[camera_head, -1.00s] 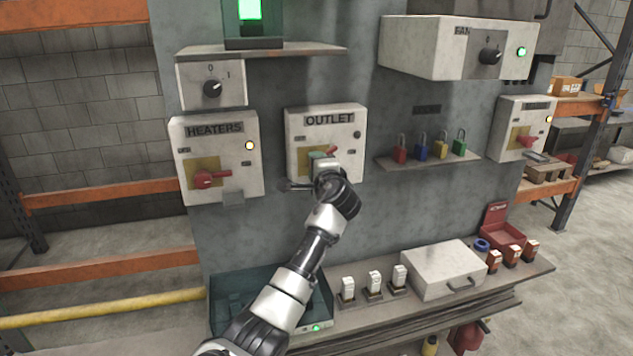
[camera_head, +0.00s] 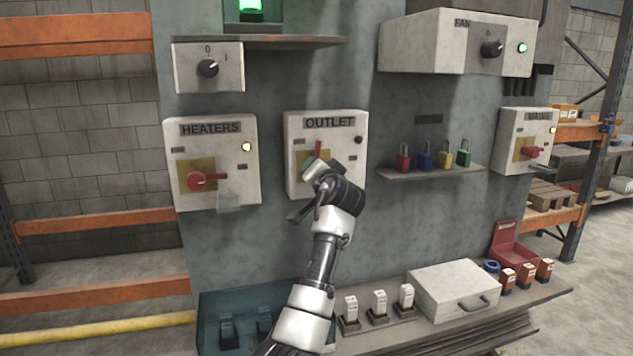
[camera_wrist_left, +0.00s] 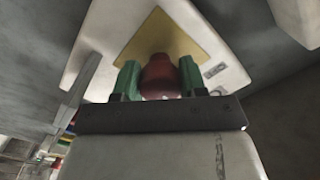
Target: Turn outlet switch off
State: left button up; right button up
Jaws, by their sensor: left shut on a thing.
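The outlet box (camera_head: 296,125) is a pale panel labelled OUTLET, with a yellow plate and a dark lamp at its upper right. Its red switch handle (camera_head: 319,149) shows only as a small upright piece above my gripper; the rest is hidden. My left gripper (camera_head: 319,168) is at the handle, coming from below. In the left wrist view, the red handle (camera_wrist_left: 161,77) sits between the green finger pads of my left gripper (camera_wrist_left: 160,80), which is shut on it. The box looks tilted there. My right gripper is not in view.
The heaters box (camera_head: 215,150) is at left with a red handle and lit lamp. A small shelf of padlocks (camera_head: 430,172) juts out at right. The main box (camera_head: 516,150) and fan box (camera_head: 425,45) are farther right. A cluttered bench (camera_head: 360,335) lies below.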

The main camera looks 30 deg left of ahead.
pick_arm(q)
jog(key=shift+n+b, duration=0.3)
jog(key=shift+n, duration=0.2)
jog(key=shift+r, duration=0.1)
jog(key=o, duration=0.9)
jog(key=shift+w+d, duration=0.1)
jog(key=shift+s+d, duration=0.3)
jog(key=b+v, duration=0.2)
jog(key=v, duration=0.8)
jog(key=shift+w+b, duration=0.1)
jog(key=shift+b, duration=0.2)
